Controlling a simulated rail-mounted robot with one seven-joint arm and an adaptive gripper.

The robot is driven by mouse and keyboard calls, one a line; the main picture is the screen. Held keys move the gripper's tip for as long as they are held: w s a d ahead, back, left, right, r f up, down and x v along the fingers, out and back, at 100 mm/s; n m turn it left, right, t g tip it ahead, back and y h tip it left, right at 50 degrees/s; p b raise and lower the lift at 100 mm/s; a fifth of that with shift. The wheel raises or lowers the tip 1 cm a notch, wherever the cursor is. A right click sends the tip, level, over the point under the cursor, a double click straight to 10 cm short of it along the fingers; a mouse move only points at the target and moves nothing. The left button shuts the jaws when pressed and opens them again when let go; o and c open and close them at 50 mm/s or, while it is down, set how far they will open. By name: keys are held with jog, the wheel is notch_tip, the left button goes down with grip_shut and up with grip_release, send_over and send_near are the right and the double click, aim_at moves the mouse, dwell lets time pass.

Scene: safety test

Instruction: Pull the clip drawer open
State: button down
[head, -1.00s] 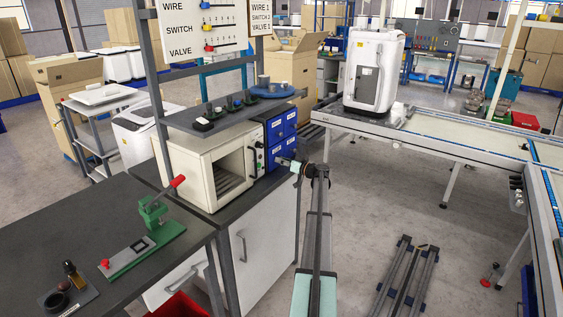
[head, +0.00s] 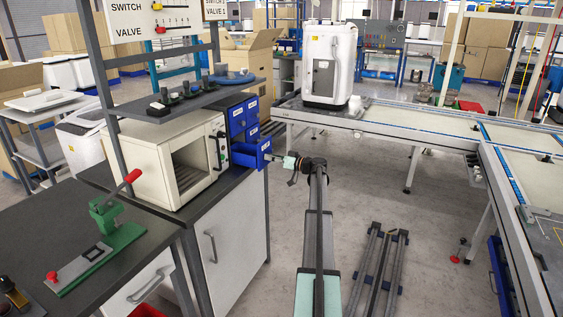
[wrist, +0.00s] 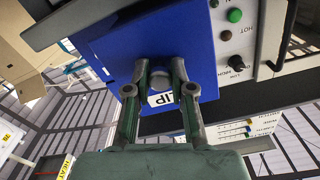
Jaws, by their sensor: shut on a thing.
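The blue clip drawer (head: 248,154) stands pulled out of the blue drawer cabinet (head: 237,112), below the other drawers. In the wrist view its blue front (wrist: 107,50) carries a white label (wrist: 160,99), partly hidden by my fingers, with "IP" readable. My gripper (wrist: 158,85) has its two fingers closed around a round grey knob (wrist: 158,74) on the drawer front. In the head view my gripper (head: 273,158) is at the drawer's front, right of the cabinet. The drawer's contents cannot be made out.
A cream oven-like box (head: 150,165) with an open front stands left of the drawers on the dark bench (head: 75,215). A shelf (head: 185,100) with small parts is above. The floor right of the bench is clear near the drawer.

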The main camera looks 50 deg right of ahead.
jog(key=shift+s+d, duration=0.1)
jog(key=shift+s, duration=0.05)
jog(key=c, duration=1)
grip_release()
jog(key=v, duration=1.2)
